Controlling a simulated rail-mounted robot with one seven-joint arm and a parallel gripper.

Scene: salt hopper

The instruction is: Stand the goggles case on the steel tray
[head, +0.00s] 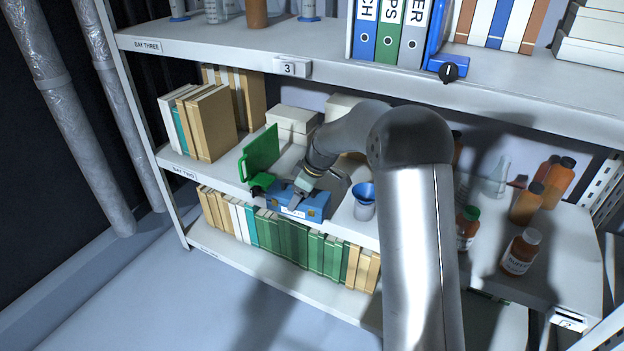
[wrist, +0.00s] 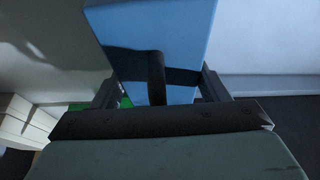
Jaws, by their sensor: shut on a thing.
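A blue case (head: 312,208) with a white label and small latches, which I take to be the goggles case, is at the front edge of the middle shelf. My gripper (head: 294,197) comes down on it from above and is shut on it. In the wrist view the blue case (wrist: 150,30) fills the top middle between my two fingers (wrist: 160,88); a dark band crosses its face. I cannot tell if the case rests on the shelf or is held just above it. I cannot make out the steel tray for certain; my arm hides part of the shelf.
A green clipboard-like board (head: 261,153) stands just left of the case. A white cup with a blue funnel (head: 364,197) is close on its right. Books (head: 207,122) and white boxes (head: 292,122) stand behind. Brown bottles (head: 521,251) are at right. The upper shelf (head: 330,72) overhangs.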

